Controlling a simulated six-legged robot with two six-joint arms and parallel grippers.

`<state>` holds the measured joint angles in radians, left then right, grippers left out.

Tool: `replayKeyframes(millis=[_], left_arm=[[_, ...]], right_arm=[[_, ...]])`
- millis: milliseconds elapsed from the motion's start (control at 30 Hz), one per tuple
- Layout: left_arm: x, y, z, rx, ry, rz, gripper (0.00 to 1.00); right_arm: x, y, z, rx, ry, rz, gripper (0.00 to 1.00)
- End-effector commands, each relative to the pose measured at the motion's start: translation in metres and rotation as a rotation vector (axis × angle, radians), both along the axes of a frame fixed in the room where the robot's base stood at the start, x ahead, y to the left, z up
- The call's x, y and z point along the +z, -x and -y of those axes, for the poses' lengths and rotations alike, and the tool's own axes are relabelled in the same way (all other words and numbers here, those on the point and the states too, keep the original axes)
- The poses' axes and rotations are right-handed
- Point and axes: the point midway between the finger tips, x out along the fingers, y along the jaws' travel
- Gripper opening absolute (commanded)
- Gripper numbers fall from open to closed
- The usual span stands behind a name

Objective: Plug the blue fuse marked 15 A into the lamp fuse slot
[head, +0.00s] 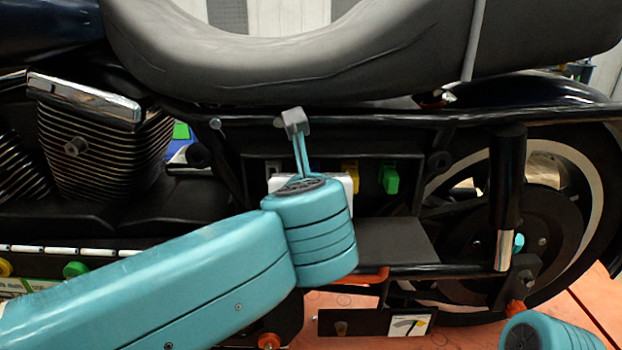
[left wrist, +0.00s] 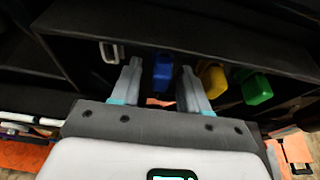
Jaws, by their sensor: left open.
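In the left wrist view, the blue fuse (left wrist: 162,72) shows in the dark box under the seat, between a white clip-like piece and a yellow fuse. My left gripper (left wrist: 160,64) is open, with one finger on each side of the blue fuse and gaps showing between. The 15 A mark cannot be read. The white piece (left wrist: 109,52), left of the fingers, may be a fuse or slot; I cannot tell which. My right gripper is out of view.
The yellow fuse (head: 350,177) and green fuse (head: 389,178) stand to the right of my left gripper; the yellow one is close to a finger in the wrist view (left wrist: 212,80). The seat (head: 330,60) overhangs the box. A black shelf (head: 400,240) juts out below.

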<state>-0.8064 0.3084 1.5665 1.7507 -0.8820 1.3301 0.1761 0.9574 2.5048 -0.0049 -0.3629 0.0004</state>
Motion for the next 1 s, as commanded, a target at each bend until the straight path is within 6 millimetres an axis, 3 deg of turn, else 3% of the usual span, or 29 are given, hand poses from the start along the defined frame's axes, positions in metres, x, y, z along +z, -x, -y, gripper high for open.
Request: replayKeyframes(millis=[767,900,1000], left_arm=[[0.0002,0.0003,0.0004,0.0,0.0,0.0,0.45],[0.0002,0.0003,0.0005,0.0,0.0,0.0,0.0],[0.0001,0.0003,0.0005,0.0,0.0,0.0,0.0]], right_arm=[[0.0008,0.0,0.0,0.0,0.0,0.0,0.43],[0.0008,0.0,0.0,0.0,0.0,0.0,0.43],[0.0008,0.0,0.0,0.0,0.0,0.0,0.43]])
